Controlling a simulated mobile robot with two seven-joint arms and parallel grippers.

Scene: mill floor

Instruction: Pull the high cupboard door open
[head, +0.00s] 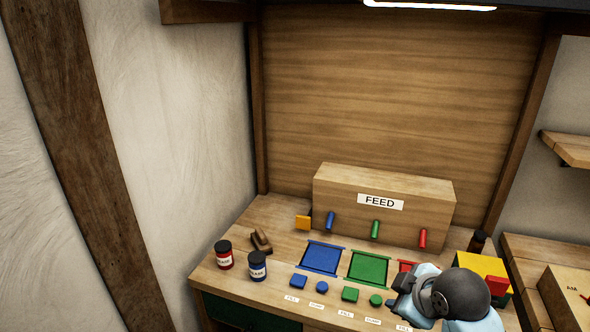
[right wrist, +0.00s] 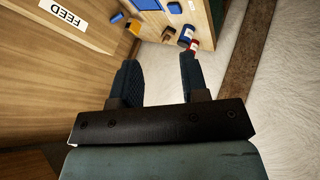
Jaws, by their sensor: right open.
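No high cupboard door or handle shows clearly in either view. Along the top edge of the head view there is only a dark underside (head: 535,12) with a lit lamp strip (head: 430,6); I cannot tell whether it belongs to the cupboard. My right gripper (right wrist: 159,72) is open in the right wrist view, with its two dark fingers apart and nothing between them. In the head view my right arm comes in at the lower right over the bench, and its wrist hides part of the bench. My left gripper is in neither view.
A wooden FEED box (head: 385,207) stands on the bench with coloured levers. Blue (head: 322,259) and green (head: 369,268) trays, small blocks, a red-labelled jar (head: 224,258) and a blue-labelled jar (head: 258,268) are in front. A shelf (head: 566,149) juts out at right. The back panel (head: 400,100) is bare.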

